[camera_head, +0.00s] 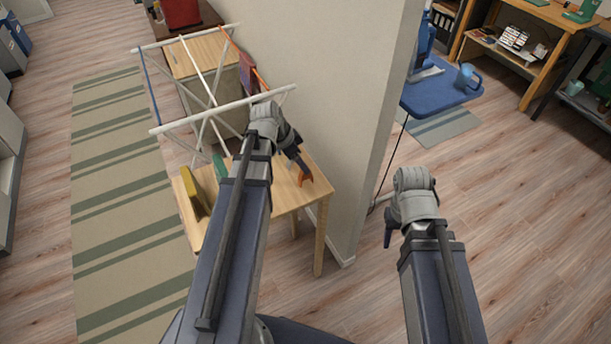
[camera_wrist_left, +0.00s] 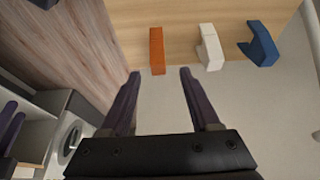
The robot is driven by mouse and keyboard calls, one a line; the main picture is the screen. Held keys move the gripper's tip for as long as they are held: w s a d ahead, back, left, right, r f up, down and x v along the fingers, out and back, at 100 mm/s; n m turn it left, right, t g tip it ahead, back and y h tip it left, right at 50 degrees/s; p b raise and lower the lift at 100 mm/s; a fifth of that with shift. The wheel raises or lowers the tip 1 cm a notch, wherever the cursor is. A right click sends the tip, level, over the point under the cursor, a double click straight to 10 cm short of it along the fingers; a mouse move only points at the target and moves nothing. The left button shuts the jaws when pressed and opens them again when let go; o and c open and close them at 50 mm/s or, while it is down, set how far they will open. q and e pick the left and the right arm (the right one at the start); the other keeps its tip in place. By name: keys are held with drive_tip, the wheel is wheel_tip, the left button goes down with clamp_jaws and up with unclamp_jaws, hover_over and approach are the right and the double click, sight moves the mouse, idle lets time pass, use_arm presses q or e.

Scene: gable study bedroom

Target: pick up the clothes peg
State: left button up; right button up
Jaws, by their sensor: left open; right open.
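A small orange clothes peg (camera_wrist_left: 157,48) lies on the wooden table (camera_wrist_left: 120,18) in the left wrist view, beside a white peg-like piece (camera_wrist_left: 211,48) and a blue peg-like piece (camera_wrist_left: 262,44). The orange peg also shows in the head view (camera_head: 304,179), near the table's right end. My left gripper (camera_wrist_left: 160,73) is open and empty. Its fingertips lie on either side of the orange peg's near end in the wrist picture; the height gap is hard to tell. My right gripper (camera_head: 388,240) hangs well right of the table, past the wall end.
A drying rack with white bars (camera_head: 220,109) stands at the table's far side. A yellow object (camera_head: 192,194) and a green object (camera_head: 219,166) stand on the table. A wall (camera_head: 350,110) rises close along the table's right side. A striped rug (camera_head: 115,200) lies left.

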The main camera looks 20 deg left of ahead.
sight(306, 176)
use_arm(q)
drive_tip(key=shift+b+x, duration=3.7)
drive_tip(key=shift+x, duration=0.3)
drive_tip(key=shift+s, duration=0.15)
drive_tip(key=shift+c, duration=0.4)
clamp_jaws()
